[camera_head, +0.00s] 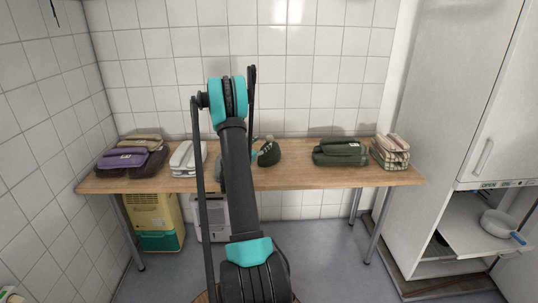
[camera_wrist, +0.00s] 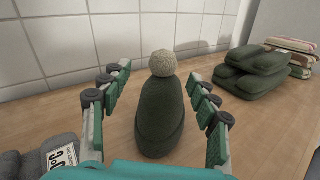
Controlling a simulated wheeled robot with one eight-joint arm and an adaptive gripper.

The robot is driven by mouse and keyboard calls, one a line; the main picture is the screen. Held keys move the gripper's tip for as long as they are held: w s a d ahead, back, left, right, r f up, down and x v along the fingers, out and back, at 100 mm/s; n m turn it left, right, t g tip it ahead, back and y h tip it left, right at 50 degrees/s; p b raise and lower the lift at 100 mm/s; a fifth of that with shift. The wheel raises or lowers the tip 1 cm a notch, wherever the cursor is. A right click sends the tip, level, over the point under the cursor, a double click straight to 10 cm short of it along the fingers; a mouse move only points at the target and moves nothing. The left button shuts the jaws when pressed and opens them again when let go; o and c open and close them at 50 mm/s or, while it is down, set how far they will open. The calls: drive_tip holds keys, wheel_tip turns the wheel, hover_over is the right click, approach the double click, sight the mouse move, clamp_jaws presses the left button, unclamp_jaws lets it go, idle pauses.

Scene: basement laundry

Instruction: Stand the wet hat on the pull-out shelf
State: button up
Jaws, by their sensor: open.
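The hat (camera_wrist: 158,115) is dark green with a pale knitted pom-pom, and it stands upright on the wooden table in the wrist view. It also shows in the head view (camera_head: 270,154), just right of my arm. My gripper (camera_wrist: 158,75) is open, with its green-padded fingers on either side of the hat; I see gaps on both sides. In the head view my arm hides most of the gripper. The pull-out shelf (camera_head: 465,227) juts from the white cabinet at the right. A pale grey pan or bowl (camera_head: 500,222) with a blue handle end sits on it.
The wooden table (camera_head: 310,178) also holds folded piles: purple and brown (camera_head: 125,160), white (camera_head: 184,160), dark green (camera_head: 342,152) and striped (camera_head: 391,152). A dark grey item with a label (camera_wrist: 58,160) lies left of the gripper. The tall white cabinet (camera_head: 455,90) stands right of the table.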

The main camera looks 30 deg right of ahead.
sight(267, 140)
drive_tip(key=shift+s+x, duration=0.2)
drive_tip(key=shift+x, duration=3.5)
drive_tip(key=shift+d+f, duration=0.1)
clamp_jaws()
